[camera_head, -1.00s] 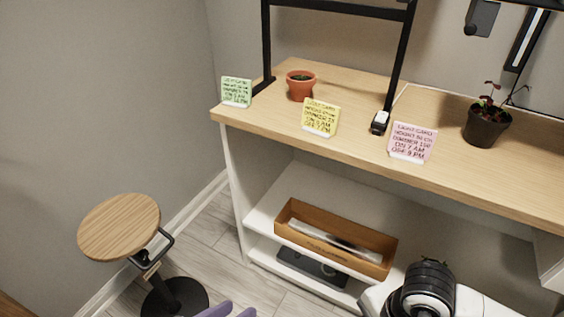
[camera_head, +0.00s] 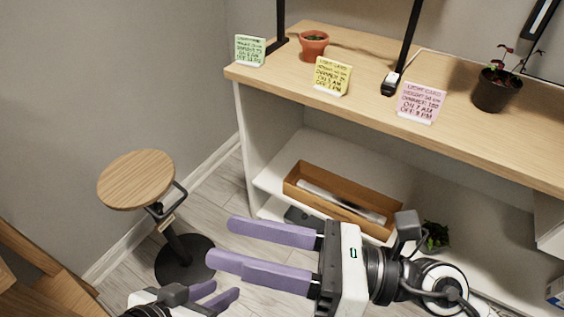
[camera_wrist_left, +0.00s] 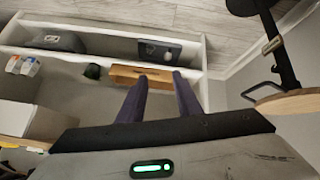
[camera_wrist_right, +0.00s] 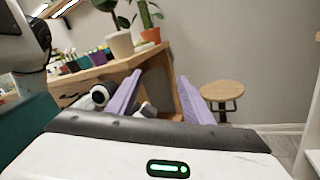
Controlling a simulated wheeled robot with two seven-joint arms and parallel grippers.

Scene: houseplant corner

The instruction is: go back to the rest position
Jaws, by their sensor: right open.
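My right gripper (camera_head: 222,242) reaches in from the right in the head view, its two purple fingers parallel, apart and empty, pointing left above the floor. In the right wrist view its fingers (camera_wrist_right: 158,85) are also apart with nothing between them. My left gripper (camera_head: 224,289) is below it at the bottom edge of the head view, partly cut off. In the left wrist view its fingers (camera_wrist_left: 159,76) are apart and empty, over the shelf unit. Neither gripper touches anything that I can see.
A round wooden stool (camera_head: 136,180) stands left of my grippers. The bench (camera_head: 400,135) carries two pots and several cards; an orange-brown box (camera_head: 340,200) sits on the shelf below. Wooden furniture (camera_head: 30,275) is at lower left. Another bench with potted plants (camera_wrist_right: 120,44) shows in the right wrist view.

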